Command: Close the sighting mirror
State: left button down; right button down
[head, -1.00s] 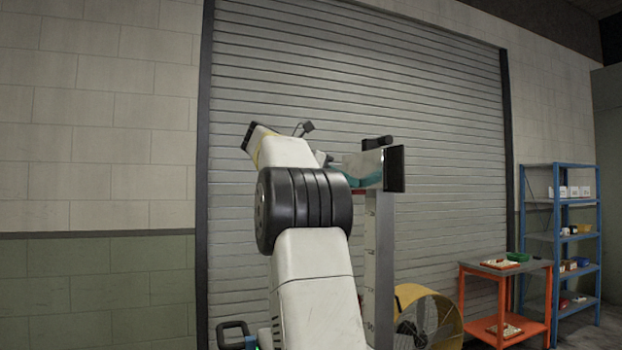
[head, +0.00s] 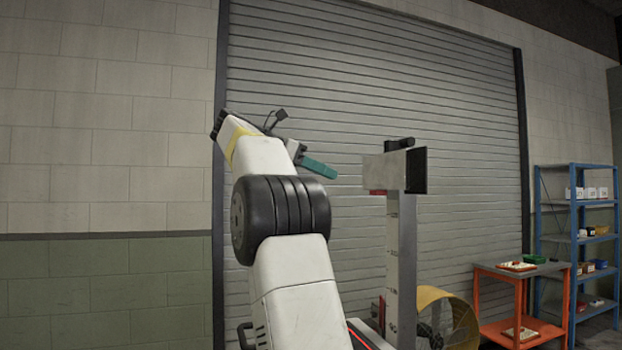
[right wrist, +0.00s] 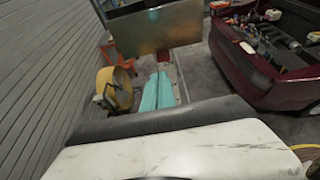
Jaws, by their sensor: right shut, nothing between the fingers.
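A pale metal box head (head: 383,172) with a dark square end panel (head: 416,170) sits on an upright column (head: 402,265) in the head view. A small dark part (head: 400,144) is on its top. I cannot tell which part is the sighting mirror, or whether it is open. My right gripper (head: 320,168) has teal fingers, shut and empty, left of the box head with a gap in the picture. In the right wrist view the teal fingers (right wrist: 157,92) lie together, below a shiny metal panel (right wrist: 145,35). My left gripper is not in view.
A yellow fan (head: 447,318) stands by the column's foot. An orange cart (head: 520,290) and a blue shelf (head: 577,240) are at the right. A dark red car with its engine bay open (right wrist: 265,60) shows in the wrist view. A grey roller shutter (head: 450,100) is behind.

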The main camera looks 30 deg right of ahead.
jog(key=a, duration=0.1)
send_near(382, 185)
jog(key=x, duration=0.5)
jog(key=shift+d+f, duration=0.15)
jog(key=shift+f, duration=0.25)
jog(key=shift+d, duration=0.6)
jog(key=shift+s+d+f, duration=0.15)
jog(key=shift+d+f, duration=0.05)
jog(key=shift+d, duration=0.3)
